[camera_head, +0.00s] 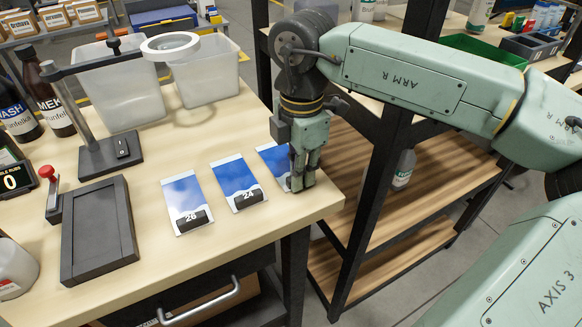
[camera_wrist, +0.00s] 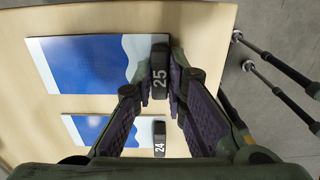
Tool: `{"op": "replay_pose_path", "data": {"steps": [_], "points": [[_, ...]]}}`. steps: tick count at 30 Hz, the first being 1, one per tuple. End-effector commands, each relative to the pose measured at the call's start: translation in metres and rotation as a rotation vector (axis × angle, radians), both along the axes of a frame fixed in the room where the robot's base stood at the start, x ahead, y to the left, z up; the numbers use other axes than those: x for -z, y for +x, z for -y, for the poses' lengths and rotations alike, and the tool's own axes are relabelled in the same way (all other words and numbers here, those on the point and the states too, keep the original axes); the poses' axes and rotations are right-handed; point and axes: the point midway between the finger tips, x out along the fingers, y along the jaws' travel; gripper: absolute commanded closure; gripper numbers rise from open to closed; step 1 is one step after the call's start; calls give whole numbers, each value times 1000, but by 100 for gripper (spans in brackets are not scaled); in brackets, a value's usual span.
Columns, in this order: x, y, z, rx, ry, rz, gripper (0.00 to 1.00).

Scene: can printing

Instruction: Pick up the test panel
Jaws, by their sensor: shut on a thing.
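Three flat blue-and-white test panels lie in a row on the light wood table, each with a black numbered block at one end. Panel 26 (camera_head: 184,195) is on the left, panel 24 (camera_head: 233,177) in the middle. The right one, panel 25 (camera_head: 272,157), is partly hidden by my gripper (camera_head: 297,184). In the wrist view, panel 25 (camera_wrist: 90,68) reaches to the black block (camera_wrist: 159,72) between my fingers (camera_wrist: 160,76). The fingers are shut on this block. Panel 24 (camera_wrist: 95,130) is beside it. The panel looks flat at table level.
A dark flat tray (camera_head: 98,232) and a ring lamp on a stand (camera_head: 112,154) are left of the panels. Two translucent bins (camera_head: 205,80) stand behind. The table's right edge is close to my gripper, with a wooden shelf rack (camera_head: 400,215) beyond.

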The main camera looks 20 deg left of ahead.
Motion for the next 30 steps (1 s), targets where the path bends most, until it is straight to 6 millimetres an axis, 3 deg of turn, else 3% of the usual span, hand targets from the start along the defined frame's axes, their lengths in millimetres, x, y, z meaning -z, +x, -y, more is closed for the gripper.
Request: {"op": "replay_pose_path", "data": {"steps": [5,19,30], "points": [[-7,1,0,3,0,2,100],[-90,1,0,2,0,1,100],[-100,2,3,-1,0,0,100]]}}
